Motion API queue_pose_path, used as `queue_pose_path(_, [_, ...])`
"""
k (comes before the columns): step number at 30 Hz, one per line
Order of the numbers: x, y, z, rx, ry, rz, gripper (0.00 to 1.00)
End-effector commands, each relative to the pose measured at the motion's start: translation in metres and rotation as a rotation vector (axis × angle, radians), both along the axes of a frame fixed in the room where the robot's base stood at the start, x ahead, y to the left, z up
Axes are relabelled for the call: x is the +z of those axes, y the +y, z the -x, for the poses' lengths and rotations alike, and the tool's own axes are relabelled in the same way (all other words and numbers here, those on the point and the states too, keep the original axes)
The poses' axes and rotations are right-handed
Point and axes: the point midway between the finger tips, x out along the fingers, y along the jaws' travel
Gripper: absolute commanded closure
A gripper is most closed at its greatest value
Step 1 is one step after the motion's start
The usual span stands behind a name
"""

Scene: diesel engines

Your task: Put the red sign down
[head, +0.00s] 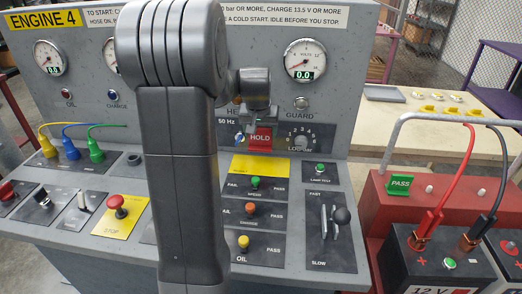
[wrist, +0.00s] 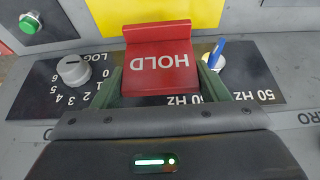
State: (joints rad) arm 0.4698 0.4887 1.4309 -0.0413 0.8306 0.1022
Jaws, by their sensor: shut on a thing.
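The red sign, marked HOLD (head: 261,137), is in front of the panel's dark 50 Hz plate, left of the LOAD knob (head: 301,141). It also shows in the wrist view (wrist: 160,72), with its lettering upside down. My gripper (wrist: 162,92) is shut on the sign, with a greenish finger at each side. In the head view my gripper (head: 257,112) comes in from above, partly hidden behind my own arm. I cannot tell whether the sign touches the panel.
A blue-tipped switch (wrist: 216,53) stands close beside the sign. A green PASS sign (head: 400,184) sits on the red battery trolley (head: 375,205) at the right. A wooden bench (head: 435,125) stands behind.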

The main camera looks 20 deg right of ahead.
Motion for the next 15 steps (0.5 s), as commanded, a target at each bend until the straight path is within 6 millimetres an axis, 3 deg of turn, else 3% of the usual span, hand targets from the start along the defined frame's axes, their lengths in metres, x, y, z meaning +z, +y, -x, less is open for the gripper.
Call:
queue_pose_path(3, [-0.019, 0.0, 0.0, 0.0, 0.003, -0.002, 0.55])
queue_pose_path(15, [-0.063, 0.0, 0.0, 0.001, 0.001, 0.0, 0.55])
